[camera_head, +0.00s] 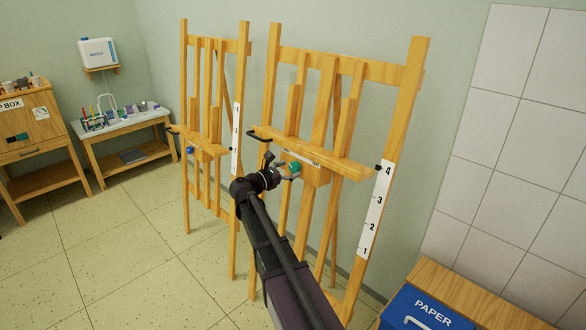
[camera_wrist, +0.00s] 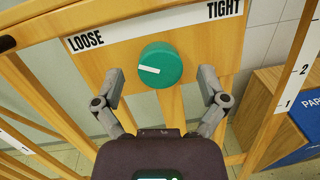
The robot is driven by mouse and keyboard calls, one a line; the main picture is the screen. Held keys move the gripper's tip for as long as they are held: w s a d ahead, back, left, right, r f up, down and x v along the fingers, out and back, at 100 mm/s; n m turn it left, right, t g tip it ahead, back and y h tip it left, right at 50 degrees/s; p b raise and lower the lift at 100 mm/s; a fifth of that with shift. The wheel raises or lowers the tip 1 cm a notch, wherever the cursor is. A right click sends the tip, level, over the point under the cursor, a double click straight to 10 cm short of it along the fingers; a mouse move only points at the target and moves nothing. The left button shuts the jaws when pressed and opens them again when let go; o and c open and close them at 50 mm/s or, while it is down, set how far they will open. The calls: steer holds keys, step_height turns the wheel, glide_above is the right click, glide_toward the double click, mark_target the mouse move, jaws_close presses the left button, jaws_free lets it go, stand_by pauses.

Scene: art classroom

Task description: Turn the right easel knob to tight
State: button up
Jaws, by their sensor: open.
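The right easel (camera_head: 321,120) is a wooden frame with a green knob (camera_head: 295,168) on a block below its tray. In the wrist view the green knob (camera_wrist: 160,65) is round, with a white pointer mark aimed left, toward the LOOSE end of the white label strip (camera_wrist: 150,30); TIGHT is at its right end. My gripper (camera_wrist: 161,82) is open, with one grey finger on each side and slightly below the knob. A gap shows between each finger and the knob. In the head view my gripper (camera_head: 284,170) is right at the knob and partly covers the area beside it.
A left easel (camera_head: 208,110) with a blue knob (camera_head: 190,150) stands beside it. A blue PAPER bin (camera_head: 420,310) on a wooden stand is at the lower right. A side table (camera_head: 125,128) with art supplies is far left. Open tiled floor lies at the left.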

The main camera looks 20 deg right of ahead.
steer(key=shift+x, duration=0.9)
steer(key=shift+c, duration=0.2)
steer(key=c, duration=1.1)
